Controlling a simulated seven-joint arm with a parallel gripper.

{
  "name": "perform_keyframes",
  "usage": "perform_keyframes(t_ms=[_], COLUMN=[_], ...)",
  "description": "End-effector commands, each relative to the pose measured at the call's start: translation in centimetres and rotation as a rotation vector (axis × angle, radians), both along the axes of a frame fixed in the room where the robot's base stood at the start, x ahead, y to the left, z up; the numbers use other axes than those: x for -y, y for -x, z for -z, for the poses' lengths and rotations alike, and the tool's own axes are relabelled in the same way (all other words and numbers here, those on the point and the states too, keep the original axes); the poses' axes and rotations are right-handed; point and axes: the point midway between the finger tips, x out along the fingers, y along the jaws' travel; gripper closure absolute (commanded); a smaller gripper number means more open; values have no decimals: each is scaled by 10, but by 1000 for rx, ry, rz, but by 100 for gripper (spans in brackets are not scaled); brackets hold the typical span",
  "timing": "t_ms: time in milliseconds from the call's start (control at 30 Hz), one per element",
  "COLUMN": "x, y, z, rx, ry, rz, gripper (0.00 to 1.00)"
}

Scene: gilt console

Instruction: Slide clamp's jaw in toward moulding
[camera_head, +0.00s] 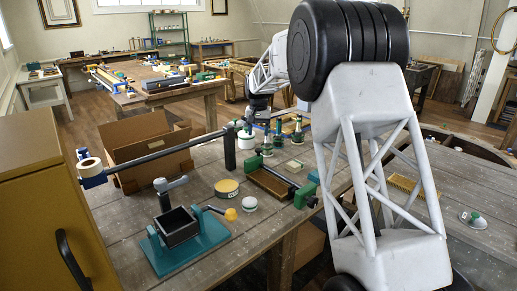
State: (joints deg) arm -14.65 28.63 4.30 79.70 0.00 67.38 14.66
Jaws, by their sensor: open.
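A clamp with a dark bar (280,175) and green ends lies on the near workbench, left of my arm. One green end (304,194) is at the near right, close to a dark handle; the other (255,162) is at the far left. A brown flat piece (268,187), perhaps the moulding, lies beside the bar between these ends; contact with the jaw is unclear. My gripper (250,122) hangs from the dark wrist beyond the clamp, near the green-and-white bottles. It is small in this view and looks open and apart from the clamp.
A long bar (155,154) with a blue end crosses the bench before an open cardboard box (145,148). A teal-based vise (187,240), tins (227,188) and bottles (267,145) stand around. A yellow cabinet (45,220) fills the near left. The bench front beside the vise is clear.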

Motion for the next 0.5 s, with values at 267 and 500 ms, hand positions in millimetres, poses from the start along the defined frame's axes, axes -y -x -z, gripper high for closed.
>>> perform_keyframes(t_ms=[267, 500], x=[0, 0], y=[0, 1], z=[0, 12], rx=[0, -1], ry=[0, 0], rz=[0, 0], gripper=[43, 43])
